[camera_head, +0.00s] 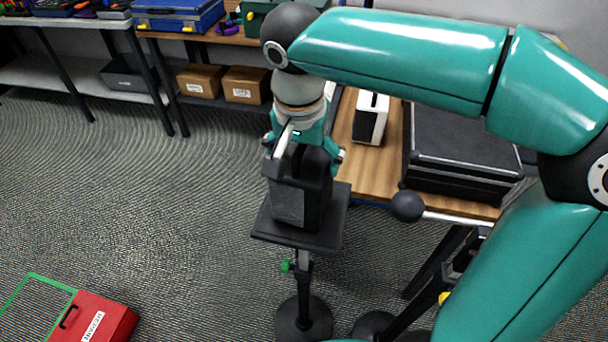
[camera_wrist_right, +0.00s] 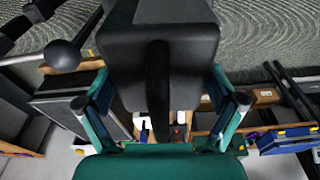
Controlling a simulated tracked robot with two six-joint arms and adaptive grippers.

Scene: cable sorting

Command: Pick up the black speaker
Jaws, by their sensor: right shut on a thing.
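The black speaker (camera_head: 290,203), boxy with a grey front, is upright at the square black plate (camera_head: 328,228) of a stand. I cannot tell whether it rests on the plate or is slightly above it. My right gripper (camera_head: 304,158) reaches down from above and is shut on the speaker's top part. In the right wrist view the speaker (camera_wrist_right: 160,50) fills the upper middle, with one teal finger on each side. The exact finger contact is partly hidden. My left gripper does not show.
A wooden table (camera_head: 382,175) to the right holds a black case (camera_head: 460,145) and a white-and-black box (camera_head: 370,118). Shelves with cardboard boxes (camera_head: 243,85) and a blue case (camera_head: 180,15) are behind. A red box (camera_head: 100,318) is on the floor, lower left. The left floor is mostly free.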

